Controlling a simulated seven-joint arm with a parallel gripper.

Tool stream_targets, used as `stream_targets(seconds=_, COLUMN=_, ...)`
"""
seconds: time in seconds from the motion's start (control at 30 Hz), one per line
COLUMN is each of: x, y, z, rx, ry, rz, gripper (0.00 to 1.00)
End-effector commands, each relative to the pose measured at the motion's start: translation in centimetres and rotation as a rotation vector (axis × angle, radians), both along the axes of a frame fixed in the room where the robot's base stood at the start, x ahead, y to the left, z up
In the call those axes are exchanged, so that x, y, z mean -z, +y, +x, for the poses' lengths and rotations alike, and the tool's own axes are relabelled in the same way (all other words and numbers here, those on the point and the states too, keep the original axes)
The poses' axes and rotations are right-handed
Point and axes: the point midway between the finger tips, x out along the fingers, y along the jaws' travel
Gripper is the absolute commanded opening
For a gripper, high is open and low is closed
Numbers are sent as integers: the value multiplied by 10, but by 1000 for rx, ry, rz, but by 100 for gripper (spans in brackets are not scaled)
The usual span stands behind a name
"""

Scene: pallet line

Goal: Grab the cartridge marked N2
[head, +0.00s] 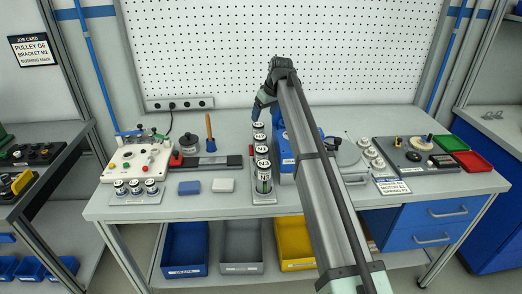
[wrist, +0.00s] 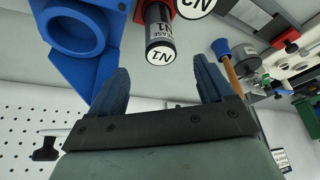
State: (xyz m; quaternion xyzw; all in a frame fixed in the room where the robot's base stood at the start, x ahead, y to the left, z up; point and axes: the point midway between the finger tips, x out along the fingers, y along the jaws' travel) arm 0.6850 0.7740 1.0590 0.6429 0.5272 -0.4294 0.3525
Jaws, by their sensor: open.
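Several upright cartridges with white round caps stand in a row in a rack (head: 264,198) at the middle of the bench in the head view. One near-end cap (head: 262,163) seems to read N3; the smaller labels are hard to read. In the wrist view, a dark cartridge (wrist: 160,52) marked N1 lies ahead, between the fingers in the picture. Another white cap (wrist: 195,5) is cut off at the top edge; its number is unclear. My gripper (wrist: 160,78) is open and empty, at the row's far end in the head view (head: 263,104).
A blue block with a round opening (wrist: 75,32) is close on the left in the wrist view. A white fixture (head: 137,160) and small white-capped cylinders (head: 135,187) stand left. A pegboard (head: 340,50) rises behind. The front left of the bench is partly clear.

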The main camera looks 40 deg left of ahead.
Motion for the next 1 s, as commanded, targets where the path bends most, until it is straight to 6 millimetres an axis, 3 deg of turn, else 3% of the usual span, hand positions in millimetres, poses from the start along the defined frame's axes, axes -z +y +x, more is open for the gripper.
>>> stream_targets(seconds=0.57, x=0, y=0, z=0, rx=0, ry=0, rz=0, gripper=81)
stream_targets(seconds=0.7, x=-2, y=7, z=-9, rx=-11, ry=0, rz=1, gripper=81)
stream_targets(seconds=0.93, x=-33, y=40, z=-38, rx=-54, ry=-30, rz=3, gripper=81)
stream_targets(seconds=1.0, x=-40, y=40, z=-44, rx=-65, ry=-36, rz=-47, gripper=81)
